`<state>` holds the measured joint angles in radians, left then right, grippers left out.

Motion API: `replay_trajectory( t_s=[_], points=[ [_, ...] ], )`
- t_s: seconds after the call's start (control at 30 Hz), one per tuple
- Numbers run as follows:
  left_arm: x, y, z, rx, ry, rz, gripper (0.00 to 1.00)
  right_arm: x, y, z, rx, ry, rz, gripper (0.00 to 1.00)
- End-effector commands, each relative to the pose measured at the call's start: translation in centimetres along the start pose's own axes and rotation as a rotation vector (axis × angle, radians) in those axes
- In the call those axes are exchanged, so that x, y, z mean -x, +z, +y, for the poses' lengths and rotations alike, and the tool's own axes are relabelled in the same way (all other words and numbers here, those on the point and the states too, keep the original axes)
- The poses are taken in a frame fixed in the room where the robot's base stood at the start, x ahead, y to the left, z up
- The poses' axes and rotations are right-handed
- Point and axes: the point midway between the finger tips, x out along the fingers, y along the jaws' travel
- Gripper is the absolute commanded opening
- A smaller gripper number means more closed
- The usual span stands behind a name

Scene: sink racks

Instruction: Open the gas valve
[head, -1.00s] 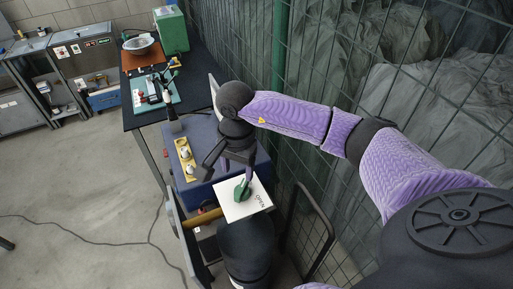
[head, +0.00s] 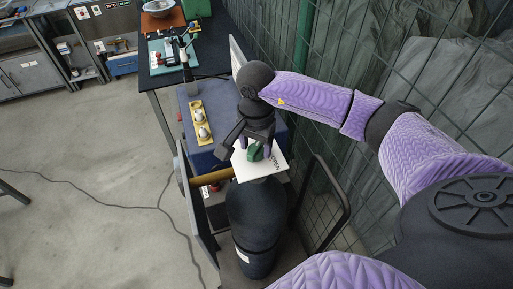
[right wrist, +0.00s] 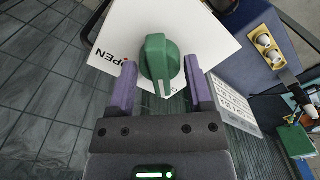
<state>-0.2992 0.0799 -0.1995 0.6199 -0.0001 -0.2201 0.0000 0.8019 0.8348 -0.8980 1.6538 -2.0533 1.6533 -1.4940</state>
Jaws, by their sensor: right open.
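The gas valve is a green knob (head: 256,151) on a white plate marked OPEN (head: 272,165), above a dark cylinder-shaped body. In the right wrist view the green knob (right wrist: 159,62) lies between the two purple fingers, with a white mark on its near end. The white plate (right wrist: 205,32) is behind it. My right gripper (right wrist: 162,88) is open, one finger on each side of the knob with gaps showing. It also shows in the head view (head: 254,146), reaching down over the plate. My left gripper is not in view.
A blue box (head: 190,100) with a yellow strip of white knobs (head: 201,122) stands beyond the plate. A wire fence (head: 340,60) runs along the right. A dark metal frame (head: 335,215) stands beside the plate. A cable (head: 110,203) lies on the open floor at left.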

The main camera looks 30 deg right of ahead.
Motion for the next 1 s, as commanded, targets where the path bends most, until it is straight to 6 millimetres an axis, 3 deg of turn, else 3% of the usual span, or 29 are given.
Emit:
replay_trajectory(
  t_s=[0.07,0.3,0.37,0.47,0.53,0.7,0.8,1.0],
  points=[
    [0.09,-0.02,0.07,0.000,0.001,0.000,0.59,0.10,-0.01,0.00,0.000,0.000,0.000,0.60],
    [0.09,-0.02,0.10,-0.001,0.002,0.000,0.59,0.11,-0.01,-0.01,-0.001,-0.001,0.000,0.10],
    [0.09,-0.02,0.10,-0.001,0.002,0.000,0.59,0.11,-0.01,-0.01,-0.001,-0.001,0.000,0.00],
    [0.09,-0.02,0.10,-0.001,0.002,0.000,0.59,0.11,-0.01,-0.01,-0.010,-0.001,0.000,0.00],
    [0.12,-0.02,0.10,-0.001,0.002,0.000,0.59,0.12,-0.02,-0.01,-0.114,-0.001,0.000,0.00],
    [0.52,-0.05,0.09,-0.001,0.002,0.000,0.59,0.22,-0.01,0.00,-0.623,0.000,0.000,0.00],
    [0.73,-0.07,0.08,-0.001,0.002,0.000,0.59,0.21,-0.02,-0.01,-0.830,0.000,0.000,0.00],
    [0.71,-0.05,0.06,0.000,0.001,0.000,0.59,0.12,-0.04,-0.02,-0.906,-0.001,0.000,0.00]
  ],
)
